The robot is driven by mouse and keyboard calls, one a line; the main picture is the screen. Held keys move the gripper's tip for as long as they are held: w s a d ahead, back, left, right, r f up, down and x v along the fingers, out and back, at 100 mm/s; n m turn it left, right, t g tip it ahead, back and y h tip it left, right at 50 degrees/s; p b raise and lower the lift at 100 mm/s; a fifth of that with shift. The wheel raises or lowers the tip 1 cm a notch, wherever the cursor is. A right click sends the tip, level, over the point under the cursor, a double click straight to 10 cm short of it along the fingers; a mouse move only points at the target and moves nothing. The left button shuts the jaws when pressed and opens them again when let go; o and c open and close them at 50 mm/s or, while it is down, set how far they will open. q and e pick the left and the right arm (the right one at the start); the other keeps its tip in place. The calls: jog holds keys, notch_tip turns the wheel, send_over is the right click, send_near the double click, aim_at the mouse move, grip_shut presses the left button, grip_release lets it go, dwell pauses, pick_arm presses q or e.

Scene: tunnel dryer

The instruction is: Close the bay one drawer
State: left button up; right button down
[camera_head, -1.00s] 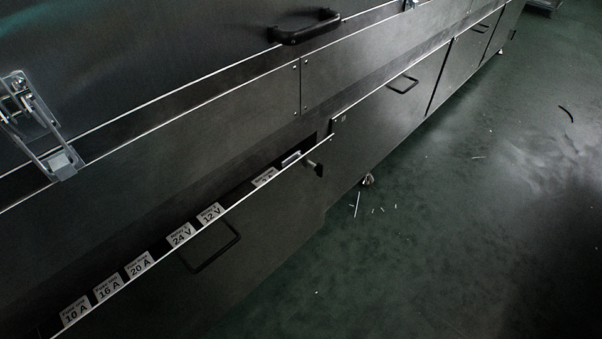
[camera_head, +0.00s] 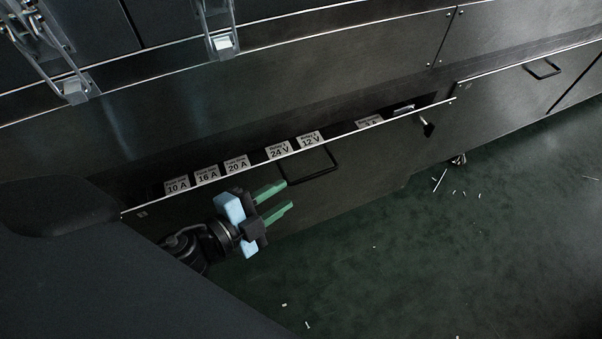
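The bay one drawer (camera_head: 375,152) is a dark front low in the machine. It stands partly pulled out, with a gap behind its bright top edge. Labelled dividers, such as 24 V (camera_head: 279,151) and 10 A (camera_head: 177,185), show in the gap. The drawer's black bar handle (camera_head: 322,170) is on its front. My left gripper (camera_head: 285,197) has green fingers set apart, with nothing between them. It is in front of the drawer, left of the handle, its fingers pointing right. Contact with the front cannot be told. My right gripper is not in view.
A small knob or latch (camera_head: 427,127) juts from the drawer's right end. A neighbouring closed front (camera_head: 520,85) with its own handle is to the right. Metal toggle latches (camera_head: 222,43) hang above. The green floor (camera_head: 430,260) is open, with small scraps (camera_head: 440,180).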

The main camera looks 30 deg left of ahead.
aim_at(307, 179)
pick_arm(q)
jog(key=shift+b+x, duration=0.9)
jog(key=shift+x, duration=3.05)
grip_shut()
